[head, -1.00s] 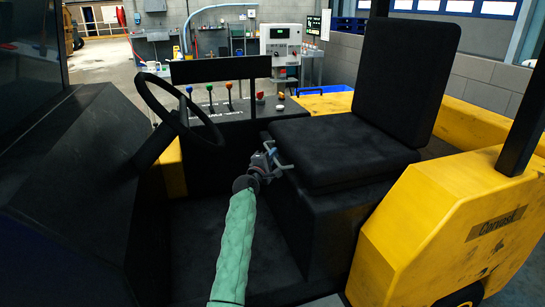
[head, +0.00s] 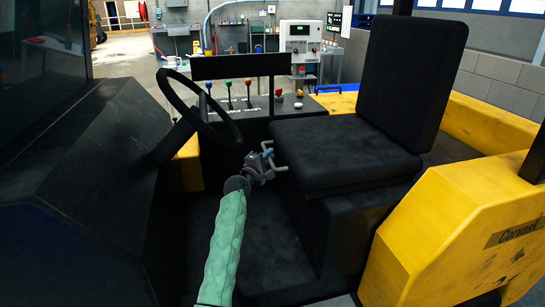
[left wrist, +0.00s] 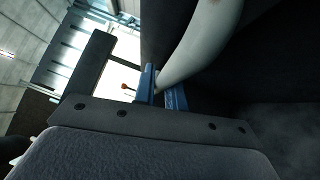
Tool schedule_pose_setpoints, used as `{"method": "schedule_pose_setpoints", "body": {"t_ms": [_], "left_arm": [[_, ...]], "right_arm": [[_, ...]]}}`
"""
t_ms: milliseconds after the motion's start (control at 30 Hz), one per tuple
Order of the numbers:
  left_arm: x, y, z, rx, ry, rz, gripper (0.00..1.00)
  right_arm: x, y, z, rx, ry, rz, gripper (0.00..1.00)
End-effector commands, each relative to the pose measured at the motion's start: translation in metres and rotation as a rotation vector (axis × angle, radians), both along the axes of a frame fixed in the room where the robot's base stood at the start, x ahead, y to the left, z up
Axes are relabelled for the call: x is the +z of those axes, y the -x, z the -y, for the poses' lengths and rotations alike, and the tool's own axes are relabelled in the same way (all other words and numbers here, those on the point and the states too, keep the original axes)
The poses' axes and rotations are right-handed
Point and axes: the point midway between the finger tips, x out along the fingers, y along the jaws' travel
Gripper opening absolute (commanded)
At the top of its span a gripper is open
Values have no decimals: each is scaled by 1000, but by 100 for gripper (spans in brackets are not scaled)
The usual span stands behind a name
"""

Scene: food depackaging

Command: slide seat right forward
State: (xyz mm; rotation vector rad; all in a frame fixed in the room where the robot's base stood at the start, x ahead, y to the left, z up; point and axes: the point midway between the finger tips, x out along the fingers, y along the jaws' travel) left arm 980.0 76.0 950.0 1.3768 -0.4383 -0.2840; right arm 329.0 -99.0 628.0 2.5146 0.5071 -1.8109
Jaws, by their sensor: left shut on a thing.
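The black seat (head: 340,148), with its upright backrest (head: 412,75), sits on a dark base (head: 345,225) right of the steering wheel (head: 205,110). My left gripper (head: 268,158) is at the near left edge of the cushion, shut on a pale bar (head: 281,168) under that edge. In the left wrist view the bar (left wrist: 205,45) is thick, pale grey and curved, and the blue fingers (left wrist: 163,92) close around its lower end. The rest of the bar and the seat's rails are hidden. My right gripper is out of view.
A console with coloured levers (head: 229,92) and knobs stands behind the wheel and the seat. The yellow body (head: 455,235) borders the seat on the right. The dark floor (head: 265,250) between the wheel and the seat base is clear.

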Motion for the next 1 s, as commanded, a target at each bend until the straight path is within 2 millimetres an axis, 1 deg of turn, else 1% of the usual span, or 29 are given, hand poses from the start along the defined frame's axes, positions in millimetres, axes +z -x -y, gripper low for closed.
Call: {"method": "schedule_pose_setpoints", "body": {"t_ms": [67, 100, 200, 467, 567, 667, 900, 1000], "left_arm": [[-3, 0, -3, 4, -1, -3, 0], [-4, 0, -3, 4, -1, -3, 16], [-3, 0, -3, 4, -1, -3, 34], [-2, 0, -2, 2, 0, -1, 34], [-3, 4, -4, 2, 0, -1, 34], [-5, 13, -8, 2, 0, -1, 34], [-11, 46, -26, 4, -1, -2, 34], [-13, 57, -32, 5, -2, -2, 34]], "right_arm": [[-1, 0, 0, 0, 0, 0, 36], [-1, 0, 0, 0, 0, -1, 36], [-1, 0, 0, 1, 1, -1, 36], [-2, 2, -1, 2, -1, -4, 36], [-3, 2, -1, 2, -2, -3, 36], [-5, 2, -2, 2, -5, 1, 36], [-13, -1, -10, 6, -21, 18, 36], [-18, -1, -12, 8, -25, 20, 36]]}}
